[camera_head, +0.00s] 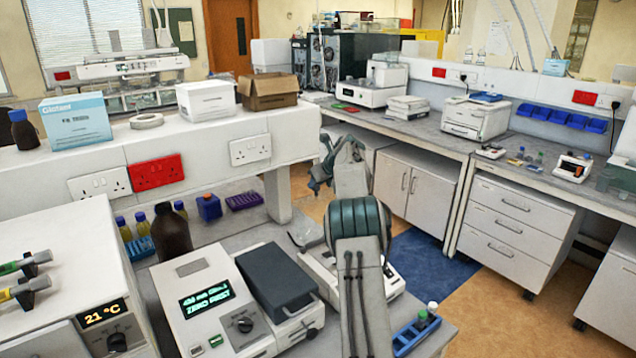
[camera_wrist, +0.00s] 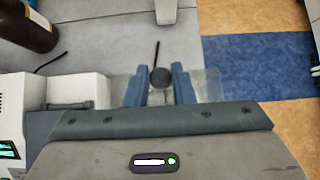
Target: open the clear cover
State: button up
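A see-through panel, which looks like the clear cover (camera_wrist: 210,86), shows in the wrist view around my fingers. A dark round knob (camera_wrist: 160,77) lies between my two blue fingers. My gripper (camera_wrist: 160,68) is open, with the fingers apart on either side of the knob; whether they touch it I cannot tell. In the head view a white device (camera_head: 393,284) stands on the near bench, mostly hidden behind my arm. Its cover and my fingertips are hidden there.
A white instrument with a green display (camera_head: 206,302) and a dark-lidded unit (camera_head: 278,278) stand left of my arm. A brown bottle (camera_head: 171,234) stands behind them. A blue rack (camera_head: 416,334) with small bottles is at the bench's right edge. Floor with a blue mat (camera_head: 425,255) lies beyond.

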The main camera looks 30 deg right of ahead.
jog(key=o, duration=0.5)
jog(key=shift+w, duration=0.2)
jog(key=shift+c, duration=0.2)
jog(key=shift+w, duration=0.1)
jog(key=shift+s, duration=0.2)
jog(key=shift+s+d+r, duration=0.1)
jog(key=shift+r, duration=0.05)
jog(key=b+v, duration=0.3)
jog(key=v, duration=1)
jog(key=shift+b, duration=0.3)
jog(key=shift+s+r, duration=0.1)
jog(key=shift+r, duration=0.05)
